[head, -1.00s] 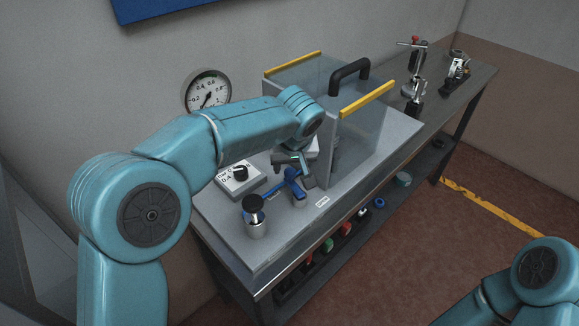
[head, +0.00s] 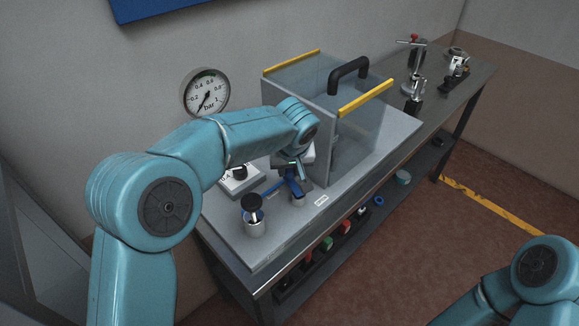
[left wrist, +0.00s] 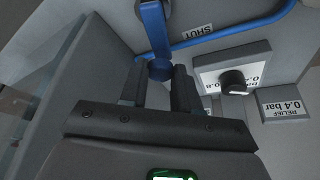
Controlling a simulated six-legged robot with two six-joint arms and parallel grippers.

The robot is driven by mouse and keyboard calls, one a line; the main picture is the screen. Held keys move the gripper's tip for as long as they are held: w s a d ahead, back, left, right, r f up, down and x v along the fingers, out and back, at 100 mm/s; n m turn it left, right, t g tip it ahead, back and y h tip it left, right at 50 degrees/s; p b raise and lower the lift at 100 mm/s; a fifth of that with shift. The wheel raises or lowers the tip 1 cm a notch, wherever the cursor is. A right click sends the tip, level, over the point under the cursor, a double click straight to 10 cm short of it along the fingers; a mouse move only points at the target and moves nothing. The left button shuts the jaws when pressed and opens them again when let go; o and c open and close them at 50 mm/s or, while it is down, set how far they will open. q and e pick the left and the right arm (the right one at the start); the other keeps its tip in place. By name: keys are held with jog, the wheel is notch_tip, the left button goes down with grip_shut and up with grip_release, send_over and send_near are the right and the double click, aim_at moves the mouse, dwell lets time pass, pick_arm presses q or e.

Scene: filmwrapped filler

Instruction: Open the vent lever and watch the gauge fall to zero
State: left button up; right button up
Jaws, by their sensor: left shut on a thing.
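The vent lever (head: 297,189) is a blue handle near the front edge of the grey bench top. My left gripper (head: 290,172) is at the lever's end, shut on it. In the left wrist view the lever (left wrist: 154,30) runs down to a round blue end between the two dark fingers (left wrist: 158,88). A SHUT label (left wrist: 197,32) lies beside the lever. The round white gauge (head: 206,93), marked bar, hangs on the wall. Its dark needle points to the lower left, near the low end of the scale. My right gripper is not in the head view.
A clear-walled box (head: 355,130) with yellow edges and a black handle stands right of my left gripper. A black-topped knob (head: 254,213) is at front left. A grey dial block (head: 240,180) sits behind it. Metal tools (head: 413,80) stand farther along the bench.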

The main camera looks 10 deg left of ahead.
pick_arm(q)
jog(key=m, duration=0.1)
jog(key=m+h, duration=0.1)
jog(key=shift+w+d+r+m+p, duration=0.1)
jog(key=shift+w+d+m+p, duration=0.2)
jog(key=shift+d+m, duration=0.1)
jog(key=m, duration=0.1)
jog(key=m+h+p, duration=0.1)
jog(key=d+m, duration=0.1)
jog(key=shift+w+r+m+h+p, duration=0.1)
jog(key=shift+w+m+h+p, duration=0.2)
jog(key=shift+m+p, duration=0.1)
jog(key=m+p, duration=0.1)
jog(key=d+m+h+p, duration=0.1)
jog(key=m, duration=0.1)
jog(key=shift+d, duration=0.15)
jog(key=shift+s+d+m+g+h+p, duration=0.1)
jog(key=shift+d+m+g+h+p, duration=0.2)
jog(key=shift+m, duration=0.7)
jog(key=shift+d+m+g+h+p, duration=0.15)
jog(key=shift+d+m+g+h, duration=0.2)
jog(key=shift+m, duration=0.65)
jog(key=o, duration=1)
jog(key=shift+s, duration=0.1)
jog(key=shift+o, duration=0.2)
